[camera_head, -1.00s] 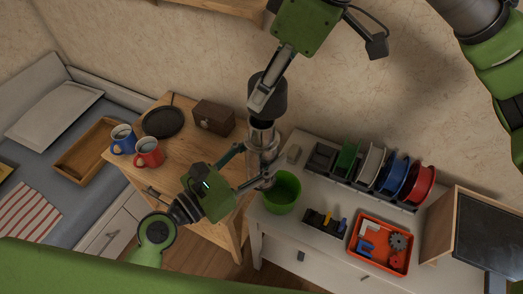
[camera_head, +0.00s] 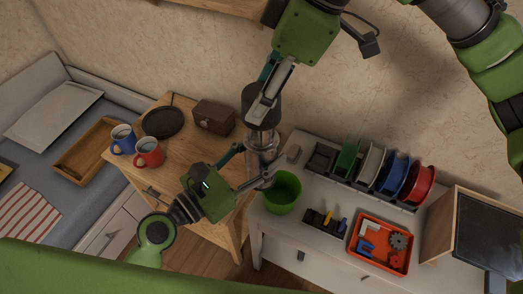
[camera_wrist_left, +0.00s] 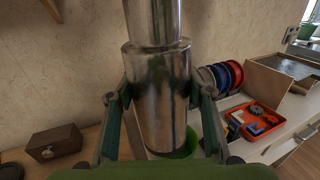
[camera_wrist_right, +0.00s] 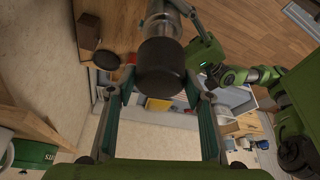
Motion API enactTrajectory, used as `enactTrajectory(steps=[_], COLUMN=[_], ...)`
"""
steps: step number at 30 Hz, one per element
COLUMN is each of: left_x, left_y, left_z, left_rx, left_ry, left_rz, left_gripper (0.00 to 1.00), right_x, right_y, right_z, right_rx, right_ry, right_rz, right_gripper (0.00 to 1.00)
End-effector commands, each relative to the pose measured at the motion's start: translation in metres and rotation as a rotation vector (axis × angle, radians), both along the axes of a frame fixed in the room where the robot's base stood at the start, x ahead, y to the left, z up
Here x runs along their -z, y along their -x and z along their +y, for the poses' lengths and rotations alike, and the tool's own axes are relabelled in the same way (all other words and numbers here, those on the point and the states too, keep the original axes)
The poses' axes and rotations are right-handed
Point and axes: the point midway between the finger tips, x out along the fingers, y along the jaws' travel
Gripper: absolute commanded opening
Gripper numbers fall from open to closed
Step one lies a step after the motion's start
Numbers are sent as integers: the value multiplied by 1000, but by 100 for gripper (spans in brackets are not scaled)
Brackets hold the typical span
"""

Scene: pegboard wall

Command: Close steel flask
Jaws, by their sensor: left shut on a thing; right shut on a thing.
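The steel flask (camera_head: 262,158) is held upright above the gap between the wooden cabinet and the white table; its shiny body fills the middle of the left wrist view (camera_wrist_left: 160,95). My left gripper (camera_head: 258,168) is shut around the flask body from the side. A dark cap (camera_head: 262,108) sits at the top of the flask, in line with it and seemingly touching its neck. My right gripper (camera_head: 266,92) is shut on the cap from above. In the right wrist view the cap (camera_wrist_right: 160,66) lies between the fingers, with the steel body beyond. Whether it is seated fully is hidden.
The green bin (camera_head: 283,194) stands just below the flask. The wooden cabinet (camera_head: 190,168) bears mugs, a black plate (camera_head: 163,121) and a brown box (camera_head: 213,117). The white table holds spools (camera_head: 395,176) and an orange tray (camera_head: 354,258).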

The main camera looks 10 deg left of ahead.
Motion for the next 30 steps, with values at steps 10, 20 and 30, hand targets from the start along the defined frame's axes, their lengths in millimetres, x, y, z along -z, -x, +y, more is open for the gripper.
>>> enactTrajectory(steps=[10, 20, 30], left_x=[-3, -2, -2], left_y=[0, 0, 0], left_z=[0, 0, 0], left_rx=[-1, -1, -1], left_ry=[3, 3, 3], left_rz=[-4, -4, -4], left_gripper=[8, 8, 8], right_x=[22, 20, 20], right_y=[0, 1, 1], right_z=[0, 0, 0], right_rx=[0, 1, 0], right_ry=[0, -3, -2], right_rz=[0, -4, -3], right_gripper=[26, 26, 26])
